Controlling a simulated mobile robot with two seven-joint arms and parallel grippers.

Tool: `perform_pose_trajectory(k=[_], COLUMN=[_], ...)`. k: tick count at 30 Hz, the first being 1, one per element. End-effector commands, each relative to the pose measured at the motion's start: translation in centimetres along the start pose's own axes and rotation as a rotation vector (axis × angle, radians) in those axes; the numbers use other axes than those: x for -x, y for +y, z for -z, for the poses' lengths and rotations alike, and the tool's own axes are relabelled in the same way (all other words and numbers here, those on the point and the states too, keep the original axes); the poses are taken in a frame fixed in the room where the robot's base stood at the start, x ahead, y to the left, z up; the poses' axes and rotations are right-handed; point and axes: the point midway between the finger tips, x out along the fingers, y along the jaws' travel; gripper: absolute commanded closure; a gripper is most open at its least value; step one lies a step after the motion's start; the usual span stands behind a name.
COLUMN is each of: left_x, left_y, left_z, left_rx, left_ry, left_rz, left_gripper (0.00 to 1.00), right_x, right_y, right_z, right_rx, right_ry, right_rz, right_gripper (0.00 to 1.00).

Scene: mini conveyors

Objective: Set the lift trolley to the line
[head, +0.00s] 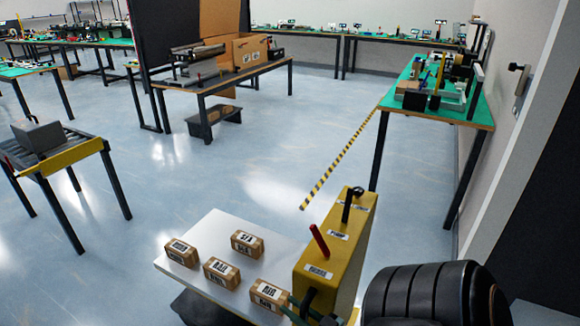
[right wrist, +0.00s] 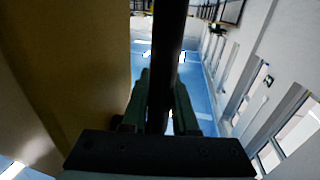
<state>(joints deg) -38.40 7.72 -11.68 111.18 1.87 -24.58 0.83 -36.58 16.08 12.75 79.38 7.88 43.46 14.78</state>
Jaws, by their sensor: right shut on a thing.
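The lift trolley (head: 292,214) stands low in the head view, with a flat pale platform and a yellow upright housing (head: 338,248) carrying a red lever (head: 319,240) and a black knob. Several small labelled cartons (head: 247,244) sit on the platform. The line (head: 341,157) is a yellow-and-black striped strip on the floor, running away from near the trolley towards the right-hand table. My right gripper (head: 303,308) is at the near side of the housing. In the right wrist view its green fingers (right wrist: 160,105) are shut on a dark handle bar (right wrist: 167,45). My left gripper is out of view.
A green-topped table (head: 484,117) with equipment stands to the right by the wall. A roller conveyor (head: 75,154) stands at the left. A dark table (head: 222,84) with a large carton is further back. The blue floor between them is open.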

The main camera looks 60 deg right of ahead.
Motion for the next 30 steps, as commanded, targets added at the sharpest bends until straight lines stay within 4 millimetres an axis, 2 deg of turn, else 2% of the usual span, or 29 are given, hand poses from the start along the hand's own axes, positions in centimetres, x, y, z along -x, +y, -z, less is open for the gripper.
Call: perform_pose_trajectory(k=[6,7,14,23,26,30], left_x=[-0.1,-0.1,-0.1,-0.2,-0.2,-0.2], left_y=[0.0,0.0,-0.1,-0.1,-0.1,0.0], left_z=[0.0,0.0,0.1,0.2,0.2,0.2], left_rx=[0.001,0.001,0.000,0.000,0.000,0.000], left_ry=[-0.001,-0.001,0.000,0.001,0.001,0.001], left_rz=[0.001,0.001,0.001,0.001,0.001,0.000], left_gripper=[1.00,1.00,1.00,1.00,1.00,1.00], right_x=[0.1,0.1,0.0,0.2,1.2,3.9], right_y=[0.0,0.0,0.0,0.0,0.0,0.0], right_z=[-0.2,-0.2,-0.1,-0.1,-0.1,-0.2], right_rx=[0.000,0.000,0.000,0.000,0.000,0.000], right_ry=[-0.004,-0.004,-0.002,-0.001,-0.003,-0.006], right_rz=[0.000,0.000,0.000,0.000,0.000,-0.001], right_gripper=[1.00,0.69,0.44,0.43,0.43,0.43])
